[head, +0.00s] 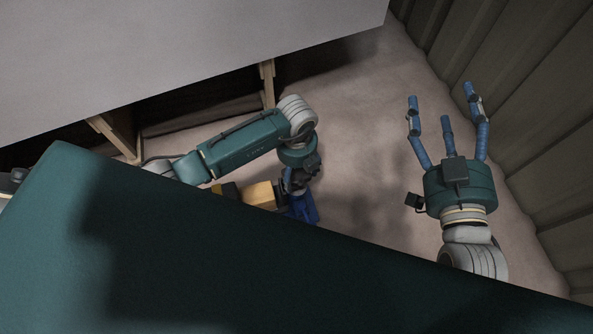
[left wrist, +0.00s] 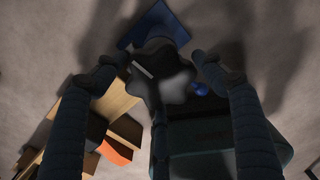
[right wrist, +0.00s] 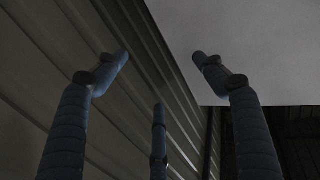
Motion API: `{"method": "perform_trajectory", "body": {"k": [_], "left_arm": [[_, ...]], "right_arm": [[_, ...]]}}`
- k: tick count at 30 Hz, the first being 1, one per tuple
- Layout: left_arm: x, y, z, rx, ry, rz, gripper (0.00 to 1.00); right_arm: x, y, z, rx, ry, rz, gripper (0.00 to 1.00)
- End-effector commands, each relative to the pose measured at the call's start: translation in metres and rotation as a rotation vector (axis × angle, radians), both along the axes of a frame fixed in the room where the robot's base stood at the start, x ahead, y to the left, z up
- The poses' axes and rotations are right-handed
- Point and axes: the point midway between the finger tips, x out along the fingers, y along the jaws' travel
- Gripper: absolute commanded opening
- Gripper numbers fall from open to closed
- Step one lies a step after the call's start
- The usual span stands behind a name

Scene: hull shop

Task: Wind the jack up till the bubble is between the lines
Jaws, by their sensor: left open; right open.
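The jack shows in the left wrist view as a dark, star-shaped knob (left wrist: 165,78) with a pale stripe, above a blue base (left wrist: 155,22). My right gripper (head: 441,103) is open and empty, raised away from the jack. I cannot make out a bubble or its lines in any view.
Yellowish wooden blocks (left wrist: 110,105) with dark and orange parts lie beside the jack. A large pale panel (head: 180,45) on wooden supports (head: 267,83) spans the upper left. A ribbed wall (head: 530,110) runs along the right. Floor (head: 370,110) is clear between.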

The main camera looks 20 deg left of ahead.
Motion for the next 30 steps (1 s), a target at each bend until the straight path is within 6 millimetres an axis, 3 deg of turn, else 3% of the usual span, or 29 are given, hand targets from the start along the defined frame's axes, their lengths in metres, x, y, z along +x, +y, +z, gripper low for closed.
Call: {"method": "perform_trajectory", "body": {"k": [5, 9, 12, 18, 24, 30], "left_arm": [[0.0, 0.0, 0.0, 0.0, 0.0, 0.0, 0.68], [0.0, 0.0, 0.0, 0.0, 0.0, 0.0, 0.4], [0.0, 0.0, 0.0, 0.0, 0.0, 0.0, 0.26], [0.0, 0.001, 0.001, 0.002, -0.001, -0.026, 0.26], [0.001, 0.002, 0.002, 0.004, -0.003, -0.205, 0.26], [0.0, 0.001, 0.0, 0.0, -0.001, -0.355, 0.26]], "right_arm": [[0.0, 0.0, 0.0, 0.0, 0.0, 0.0, 0.7], [0.0, 0.0, 0.0, 0.0, 0.001, 0.0, 0.7], [0.0, 0.0, 0.0, 0.0, 0.001, 0.0, 0.7], [0.0, 0.0, -0.003, -0.004, 0.018, -0.001, 0.7], [-0.009, -0.009, -0.045, -0.051, 0.203, -0.014, 0.7], [-0.017, -0.013, -0.067, -0.073, 0.294, -0.019, 0.7]]}}
